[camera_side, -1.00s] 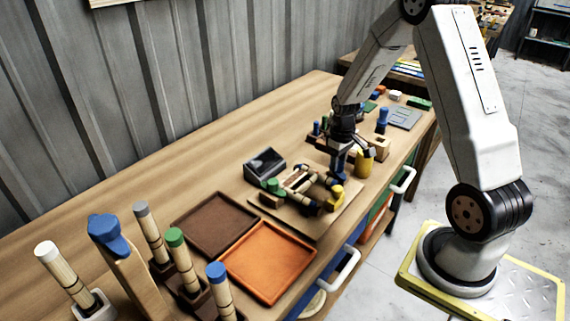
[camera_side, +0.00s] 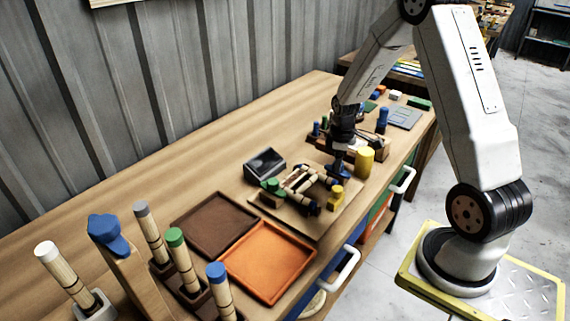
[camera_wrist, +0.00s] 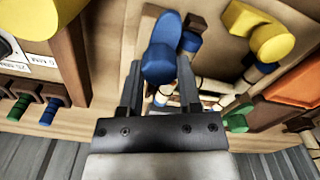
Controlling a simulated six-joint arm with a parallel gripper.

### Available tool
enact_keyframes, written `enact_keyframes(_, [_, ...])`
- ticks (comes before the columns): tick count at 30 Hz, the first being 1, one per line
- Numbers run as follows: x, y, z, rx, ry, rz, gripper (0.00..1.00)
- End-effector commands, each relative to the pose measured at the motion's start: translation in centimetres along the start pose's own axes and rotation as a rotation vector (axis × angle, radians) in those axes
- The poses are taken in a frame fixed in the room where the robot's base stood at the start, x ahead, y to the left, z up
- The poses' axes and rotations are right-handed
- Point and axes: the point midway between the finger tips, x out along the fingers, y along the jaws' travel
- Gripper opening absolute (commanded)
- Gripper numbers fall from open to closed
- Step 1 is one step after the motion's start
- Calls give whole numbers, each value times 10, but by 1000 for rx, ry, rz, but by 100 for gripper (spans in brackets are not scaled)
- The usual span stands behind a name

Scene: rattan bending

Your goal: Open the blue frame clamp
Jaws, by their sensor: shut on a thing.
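My gripper (camera_side: 341,160) points down over the far end of the wooden fixture board (camera_side: 322,226) in the side view. It is shut on the blue frame clamp (camera_side: 337,173), whose rounded blue handle (camera_wrist: 163,50) stands between my fingers (camera_wrist: 160,78) in the wrist view. More blue clamp parts show just beside and under the handle. Pale rattan pieces (camera_side: 297,180) lie on the board, partly hidden by my fingers in the wrist view. A yellow clamp (camera_side: 337,194) and a green clamp (camera_side: 272,188) stand at other sides of the board.
A yellow cylinder (camera_side: 365,162) stands close right of my gripper. A dark box (camera_side: 265,163) is left of the board. A brown tray (camera_side: 217,223) and an orange tray (camera_side: 268,259) lie nearer the camera, beside upright capped rattan bundles. The table's back left is clear.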

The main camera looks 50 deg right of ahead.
Motion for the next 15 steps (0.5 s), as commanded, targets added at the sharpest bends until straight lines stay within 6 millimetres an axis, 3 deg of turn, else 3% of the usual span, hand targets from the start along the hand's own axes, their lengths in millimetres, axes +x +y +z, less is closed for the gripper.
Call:
enact_keyframes(7, [0,0,-1,-3,1,2,0])
enact_keyframes(8, [0,0,-1,-3,1,2,50])
enact_keyframes(9, [0,0,-1,-3,1,2,62])
enact_keyframes(11, [0,0,-1,-2,1,2,79])
enact_keyframes(15, [0,0,0,-1,1,1,79])
